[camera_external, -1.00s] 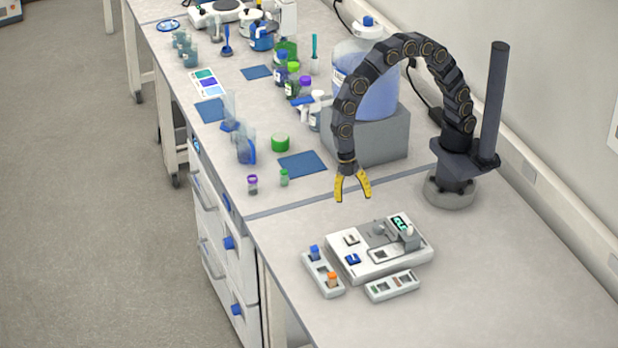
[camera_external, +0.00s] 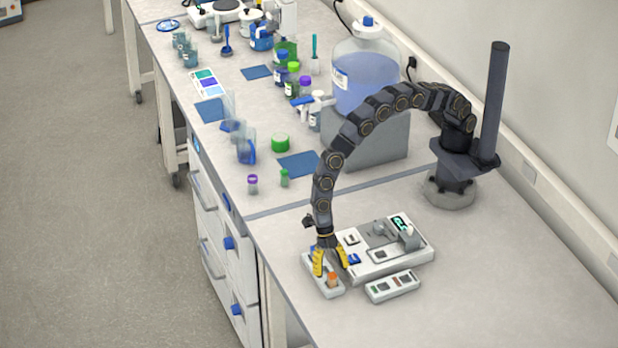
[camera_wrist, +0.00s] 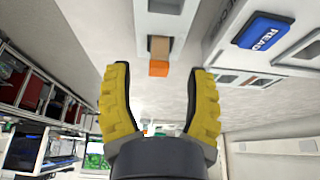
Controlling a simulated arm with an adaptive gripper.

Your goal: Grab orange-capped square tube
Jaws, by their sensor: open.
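The orange-capped tube (camera_external: 332,280) stands in the front end of a small white rack (camera_external: 326,292). In the wrist view its orange cap (camera_wrist: 159,68) and brownish body show between the fingertips in the picture, with clear space on both sides. My gripper (camera_external: 331,269) has yellow fingers, is open and empty, and hangs over the rack just behind the cap. In the wrist view the two fingers of my gripper (camera_wrist: 160,72) are spread wide. I cannot tell how far the fingertips are above the cap.
A blue-capped tube (camera_external: 313,249) at the rack's back end is mostly hidden by the gripper. A white instrument (camera_external: 385,264) with a blue button stands close on the right. Another small rack (camera_external: 392,287) lies in front of it. The bench at front right is clear.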

